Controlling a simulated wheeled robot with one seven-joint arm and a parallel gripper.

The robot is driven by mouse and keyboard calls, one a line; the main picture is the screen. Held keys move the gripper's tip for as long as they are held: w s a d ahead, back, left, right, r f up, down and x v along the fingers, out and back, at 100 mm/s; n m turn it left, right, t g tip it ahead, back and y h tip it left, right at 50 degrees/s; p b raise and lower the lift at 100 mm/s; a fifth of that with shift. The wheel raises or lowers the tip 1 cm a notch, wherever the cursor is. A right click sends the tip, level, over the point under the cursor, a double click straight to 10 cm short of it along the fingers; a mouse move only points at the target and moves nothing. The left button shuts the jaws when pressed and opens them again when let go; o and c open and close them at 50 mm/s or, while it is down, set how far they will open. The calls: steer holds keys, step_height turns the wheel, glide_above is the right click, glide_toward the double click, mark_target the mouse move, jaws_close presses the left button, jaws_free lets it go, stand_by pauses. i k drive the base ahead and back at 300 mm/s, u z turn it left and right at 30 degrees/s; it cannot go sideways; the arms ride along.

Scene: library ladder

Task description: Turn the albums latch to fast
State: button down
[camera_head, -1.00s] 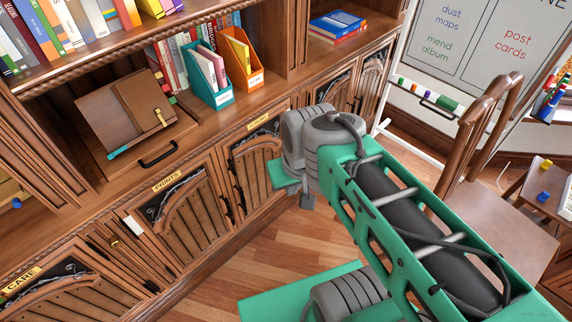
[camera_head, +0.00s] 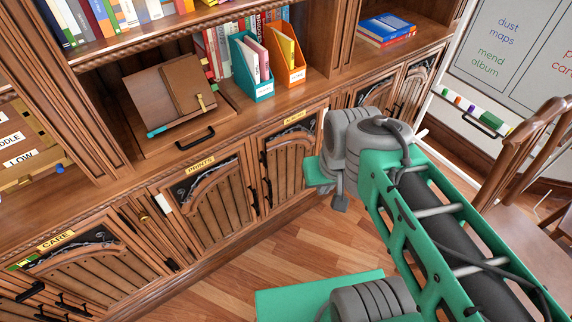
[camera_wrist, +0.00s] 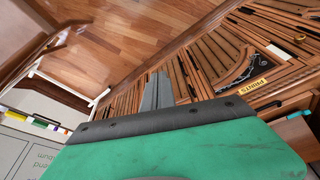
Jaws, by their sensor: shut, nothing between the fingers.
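The albums door (camera_head: 290,162) is a slatted wooden cabinet door under a yellow label (camera_head: 295,117), in the low row of the bookcase. Dark metal fittings (camera_head: 268,190) run down its left edge; which of them is the latch, and how it is set, is too small to tell. My gripper (camera_head: 339,200) points down just right of this door in the head view, in front of the cabinets and apparently clear of them. In the wrist view its grey fingers (camera_wrist: 157,92) are together and empty, with slatted doors behind them.
The prints door (camera_head: 218,200) and the care door (camera_head: 95,265) lie to the left. A drawer with a black handle (camera_head: 195,140) is above. A wooden chair (camera_head: 520,160) and a whiteboard (camera_head: 515,55) stand at the right. Floor (camera_head: 250,265) is clear before the cabinets.

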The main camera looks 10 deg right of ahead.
mark_target(263, 160)
steer(key=u, duration=0.55)
steer(key=k, duration=0.65)
steer(key=u, duration=0.7)
steer(key=i, duration=1.35)
steer(key=z, duration=0.4)
